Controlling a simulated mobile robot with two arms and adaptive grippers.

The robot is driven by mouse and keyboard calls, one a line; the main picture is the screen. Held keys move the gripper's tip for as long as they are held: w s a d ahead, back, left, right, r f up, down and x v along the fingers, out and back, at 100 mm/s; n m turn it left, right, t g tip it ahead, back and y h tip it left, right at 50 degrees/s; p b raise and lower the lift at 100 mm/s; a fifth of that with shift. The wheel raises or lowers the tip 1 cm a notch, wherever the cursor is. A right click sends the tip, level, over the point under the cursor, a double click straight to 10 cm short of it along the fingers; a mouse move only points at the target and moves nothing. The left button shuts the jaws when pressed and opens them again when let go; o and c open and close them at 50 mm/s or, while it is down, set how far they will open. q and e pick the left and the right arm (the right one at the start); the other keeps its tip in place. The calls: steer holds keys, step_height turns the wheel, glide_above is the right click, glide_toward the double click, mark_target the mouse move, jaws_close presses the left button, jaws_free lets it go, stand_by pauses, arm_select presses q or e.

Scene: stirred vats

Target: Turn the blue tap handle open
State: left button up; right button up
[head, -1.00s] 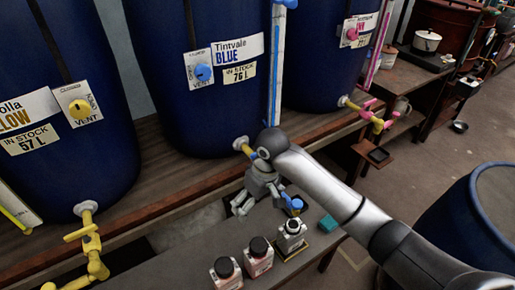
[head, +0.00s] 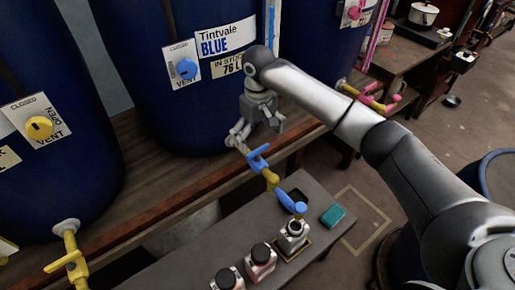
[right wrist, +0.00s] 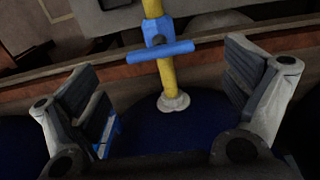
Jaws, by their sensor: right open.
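The blue tap handle (head: 258,152) sits crosswise on the yellow tap pipe (head: 270,176) of the Tintvale blue vat (head: 140,60). The pipe ends in a blue spout (head: 300,208) over an open-necked bottle (head: 292,236). My right gripper (head: 256,131) is open and empty, just above the handle on the vat side. In the right wrist view the handle (right wrist: 160,51) lies ahead, between the lines of the two spread fingers (right wrist: 163,72), and no finger touches it visibly. The pipe's base flange is hidden behind the gripper in the head view. My left gripper is out of view.
Capped bottles (head: 261,262) stand beside the open one on the grey bench (head: 200,262), with a teal block (head: 332,215). A yellow tap (head: 70,260) is at left and a pink-handled tap (head: 375,100) at right. A wooden shelf edge (head: 180,205) runs below the vats.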

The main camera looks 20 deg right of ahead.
mark_target(258, 149)
steer(key=f, duration=0.5)
steer(key=shift+w, duration=0.2)
steer(key=shift+f, duration=0.85)
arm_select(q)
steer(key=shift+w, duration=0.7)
arm_select(e)
steer(key=shift+c, duration=0.2)
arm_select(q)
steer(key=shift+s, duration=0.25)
arm_select(e)
steer(key=c, duration=1)
